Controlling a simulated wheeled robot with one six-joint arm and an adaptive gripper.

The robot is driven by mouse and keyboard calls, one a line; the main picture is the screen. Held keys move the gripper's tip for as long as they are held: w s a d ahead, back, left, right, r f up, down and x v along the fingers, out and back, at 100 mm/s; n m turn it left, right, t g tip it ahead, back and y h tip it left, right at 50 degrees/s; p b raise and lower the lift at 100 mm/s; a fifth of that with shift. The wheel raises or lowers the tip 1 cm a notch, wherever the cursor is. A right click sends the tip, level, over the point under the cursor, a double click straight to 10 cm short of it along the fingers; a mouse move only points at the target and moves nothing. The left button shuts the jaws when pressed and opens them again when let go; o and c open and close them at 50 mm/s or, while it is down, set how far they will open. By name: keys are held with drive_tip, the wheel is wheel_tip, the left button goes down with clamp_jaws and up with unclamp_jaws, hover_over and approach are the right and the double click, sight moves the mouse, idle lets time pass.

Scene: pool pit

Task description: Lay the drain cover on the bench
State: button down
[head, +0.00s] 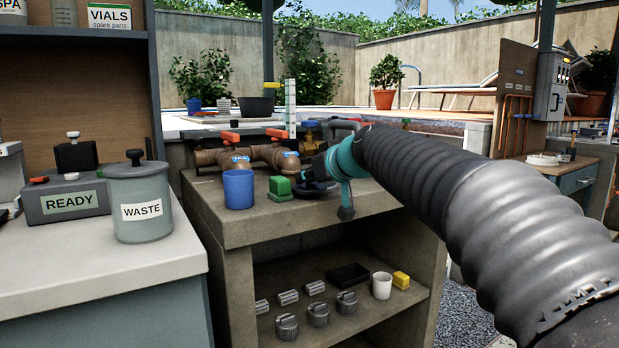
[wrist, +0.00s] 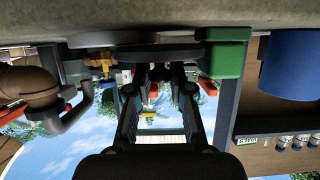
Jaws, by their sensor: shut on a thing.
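My gripper (head: 325,170) is over the top of the concrete bench (head: 232,222), its fingers pointing down and to the left. In the wrist view, which is upside down, the fingers (wrist: 160,78) are shut on the small knob of a dark round disc, the drain cover (wrist: 165,50). In the head view the drain cover (head: 318,188) is partly hidden by the gripper. It is very low over the bench top, right beside a green block (head: 280,187). I cannot tell whether it touches the bench.
A blue cup (head: 239,188) stands left of the green block. Brown pipes with orange-handled valves (head: 229,138) run behind. A shelf below (head: 340,322) holds knobs and small items. A counter at left carries a WASTE jar (head: 140,198) and a READY box (head: 67,198).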

drive_tip(key=c, duration=1)
unclamp_jaws()
drive_tip(key=shift+c, duration=0.2)
drive_tip(key=shift+r+p, duration=0.8)
drive_tip(key=shift+p, duration=0.25)
drive_tip(key=b+v, duration=0.2)
drive_tip(key=v, duration=0.9)
drive_tip(key=shift+s+d, duration=0.3)
drive_tip(key=shift+s, duration=0.05)
drive_tip(key=shift+f, duration=0.15)
